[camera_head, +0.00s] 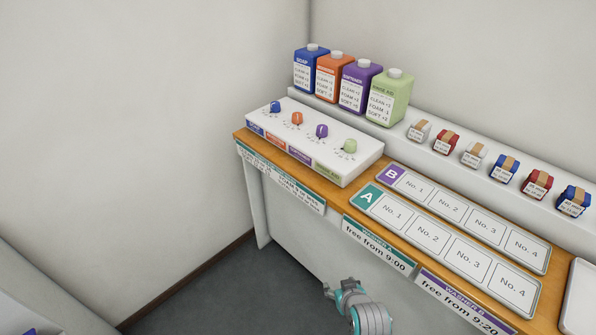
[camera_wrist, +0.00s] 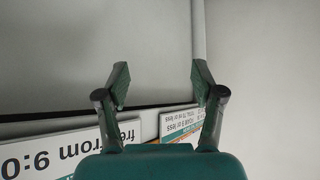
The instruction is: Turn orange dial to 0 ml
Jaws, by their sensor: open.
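The orange dial (camera_head: 297,118) sits on the sloped white dial panel (camera_head: 330,150), second from the left, between a blue dial (camera_head: 275,107) and a purple dial (camera_head: 322,131). A green dial (camera_head: 349,146) is at the right end. The small marks around the dials are too small to read. My gripper (camera_wrist: 160,84) is open and empty in the wrist view, facing a pale surface, with label plates below its fingers. In the head view only part of my arm shows at the bottom, in front of the counter and away from the dials. The gripper's fingers cannot be made out there.
Four coloured bottles, including the orange one (camera_head: 333,77), stand on the shelf behind the panel. Several small bundles (camera_head: 446,142) line the shelf to the right. Tray A (camera_head: 381,203) and tray B (camera_head: 401,180) lie on the wooden counter (camera_head: 330,193). Floor is clear at the left.

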